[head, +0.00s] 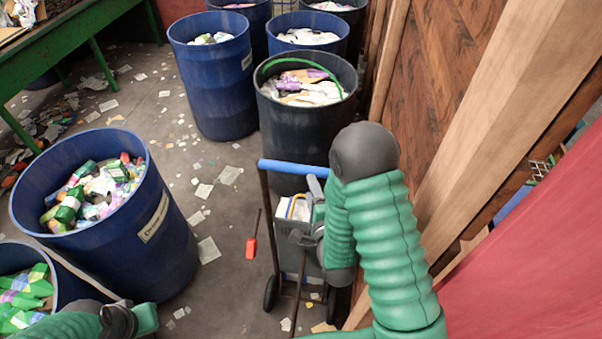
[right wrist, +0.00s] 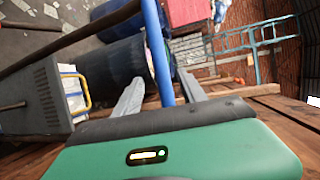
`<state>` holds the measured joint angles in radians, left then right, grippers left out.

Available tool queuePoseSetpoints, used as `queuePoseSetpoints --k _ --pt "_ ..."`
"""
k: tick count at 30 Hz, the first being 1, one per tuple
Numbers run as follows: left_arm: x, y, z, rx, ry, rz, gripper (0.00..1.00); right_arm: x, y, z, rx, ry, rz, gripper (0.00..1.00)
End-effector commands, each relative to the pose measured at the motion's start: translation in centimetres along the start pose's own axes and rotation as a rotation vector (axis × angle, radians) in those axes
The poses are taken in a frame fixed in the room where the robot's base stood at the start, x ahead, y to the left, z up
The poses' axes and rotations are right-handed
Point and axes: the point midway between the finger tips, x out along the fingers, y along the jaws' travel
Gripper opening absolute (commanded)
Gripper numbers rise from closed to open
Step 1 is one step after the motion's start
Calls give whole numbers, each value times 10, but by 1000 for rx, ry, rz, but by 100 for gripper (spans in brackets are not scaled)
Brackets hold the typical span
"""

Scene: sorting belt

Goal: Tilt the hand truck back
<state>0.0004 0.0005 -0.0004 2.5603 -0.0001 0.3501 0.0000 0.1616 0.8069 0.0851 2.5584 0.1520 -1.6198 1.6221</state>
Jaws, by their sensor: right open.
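The hand truck stands in the lower middle of the head view, with a blue handle bar (head: 292,167), dark uprights and dark wheels (head: 271,293). It looks upright. A grey load (head: 291,240) with a white and yellow top rests on it. My right gripper (head: 317,186) is at the right end of the bar, partly hidden by my arm. In the right wrist view its open fingers (right wrist: 160,93) lie on either side of the blue bar (right wrist: 156,45); contact is unclear. My left arm shows at the lower left, but its fingers are not visible.
Blue barrels of waste (head: 214,75) stand at the back and left (head: 140,240). A dark barrel (head: 305,125) stands just behind the truck. A wooden wall (head: 450,60) is close on the right. Littered floor (head: 225,235) lies open left of the truck, where a red-headed tool (head: 251,248) shows.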

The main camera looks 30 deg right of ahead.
Motion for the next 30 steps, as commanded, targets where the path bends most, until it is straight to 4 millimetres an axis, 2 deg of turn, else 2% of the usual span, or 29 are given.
queuePoseSetpoints --k 1,8,9,10,15,19,24,30 --pt "22 0 5 1 0 0 0 8 9 -2 1 1 -7 49" --pt "62 0 14 1 1 0 0 37 7 0 -1 1 -7 49" --pt "48 0 12 1 -1 0 0 43 -3 1 -2 1 0 49" --pt "42 0 10 1 -1 0 0 50 -4 2 -2 1 2 49" --pt "30 0 6 1 2 0 0 86 -5 4 -5 1 2 49" --pt "25 0 5 1 1 0 0 107 -3 3 -4 0 1 49" --pt "23 0 5 0 1 0 0 117 -1 1 -4 1 2 49" --pt "24 0 6 1 1 0 0 118 -1 0 -3 1 2 49"
